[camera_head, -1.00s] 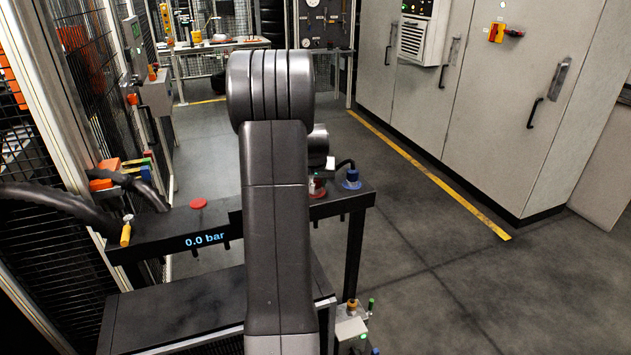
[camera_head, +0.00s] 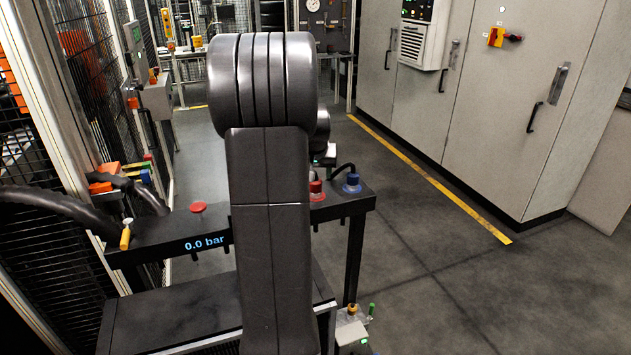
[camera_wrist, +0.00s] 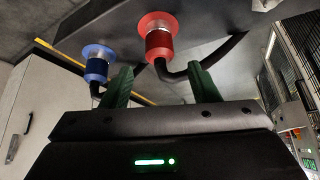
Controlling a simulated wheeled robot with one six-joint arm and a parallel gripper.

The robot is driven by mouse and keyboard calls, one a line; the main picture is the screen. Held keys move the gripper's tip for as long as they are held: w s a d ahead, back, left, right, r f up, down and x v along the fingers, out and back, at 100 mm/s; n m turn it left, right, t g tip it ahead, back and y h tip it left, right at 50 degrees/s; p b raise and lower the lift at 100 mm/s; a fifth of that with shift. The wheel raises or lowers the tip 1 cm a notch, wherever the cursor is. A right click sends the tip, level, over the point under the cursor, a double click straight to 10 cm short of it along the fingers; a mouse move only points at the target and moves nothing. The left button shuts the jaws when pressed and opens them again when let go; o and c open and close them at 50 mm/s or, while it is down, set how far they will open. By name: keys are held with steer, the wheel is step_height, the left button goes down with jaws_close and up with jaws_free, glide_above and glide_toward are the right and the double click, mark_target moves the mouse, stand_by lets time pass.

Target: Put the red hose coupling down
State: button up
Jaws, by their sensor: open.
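The red hose coupling (camera_head: 316,191) stands on the black bench, left of the blue coupling (camera_head: 352,183). In the wrist view the red coupling (camera_wrist: 159,38) is beyond my fingertips with a dark hose bending from it, and the blue coupling (camera_wrist: 98,62) is to its left. My gripper (camera_wrist: 160,82) is open, its two green fingers apart with nothing held between them. The red coupling is clear of the fingers. In the head view my arm hides the fingers and part of the bench.
The black bench (camera_head: 160,239) reads 0.0 bar and has a red knob (camera_head: 198,207) on its left part. Dark hoses and a mesh fence (camera_head: 60,240) are at the left. Grey cabinets (camera_head: 500,110) stand at the right, with open floor (camera_head: 430,270) before them.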

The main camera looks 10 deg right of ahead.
steer(key=shift+v, duration=2.15)
